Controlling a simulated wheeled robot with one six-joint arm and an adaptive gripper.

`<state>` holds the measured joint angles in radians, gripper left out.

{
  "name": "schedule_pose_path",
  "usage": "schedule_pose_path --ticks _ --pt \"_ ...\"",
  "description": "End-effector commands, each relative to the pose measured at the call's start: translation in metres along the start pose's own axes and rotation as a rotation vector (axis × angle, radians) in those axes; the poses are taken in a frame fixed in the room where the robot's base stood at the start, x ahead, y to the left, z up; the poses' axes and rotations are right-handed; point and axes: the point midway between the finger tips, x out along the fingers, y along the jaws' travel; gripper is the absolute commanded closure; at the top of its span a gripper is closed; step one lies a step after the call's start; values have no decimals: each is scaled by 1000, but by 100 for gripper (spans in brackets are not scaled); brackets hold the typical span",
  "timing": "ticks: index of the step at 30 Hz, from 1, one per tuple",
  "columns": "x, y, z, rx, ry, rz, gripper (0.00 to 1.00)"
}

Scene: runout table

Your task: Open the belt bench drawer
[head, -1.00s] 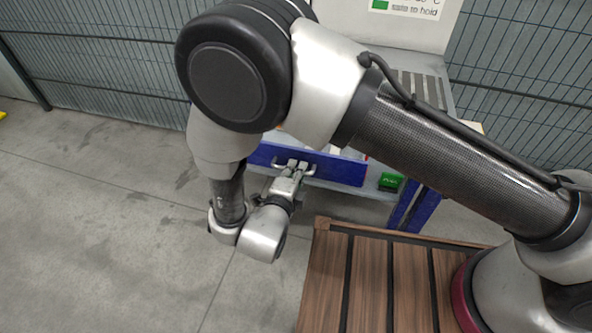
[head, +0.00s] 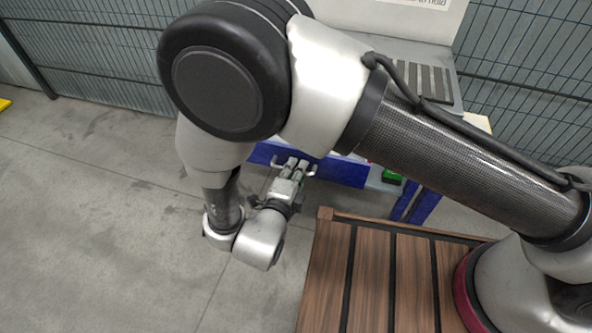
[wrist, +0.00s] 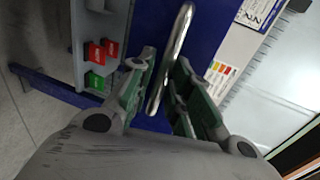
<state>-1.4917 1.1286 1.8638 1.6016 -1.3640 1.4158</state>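The belt bench drawer has a blue front (head: 340,171) with a silver bar handle (head: 312,168), partly behind my arm in the head view. In the wrist view the handle (wrist: 180,38) runs diagonally over the blue drawer front (wrist: 215,22). My gripper (head: 292,163) is at the handle.
Red and green boxes (wrist: 97,80) sit on a grey shelf beside the drawer; a green one (head: 392,177) shows in the head view. A blue bench leg (head: 418,205) stands at right. A wire fence (head: 95,70) is behind. The floor (head: 100,220) at left is clear.

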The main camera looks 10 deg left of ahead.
Motion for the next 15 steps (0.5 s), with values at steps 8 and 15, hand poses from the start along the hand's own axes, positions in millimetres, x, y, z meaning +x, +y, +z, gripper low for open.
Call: schedule_pose_path --ticks 8,15 --pt "-42 0 1 0 -5 0 81" --pt "-93 0 1 1 -4 1 81"
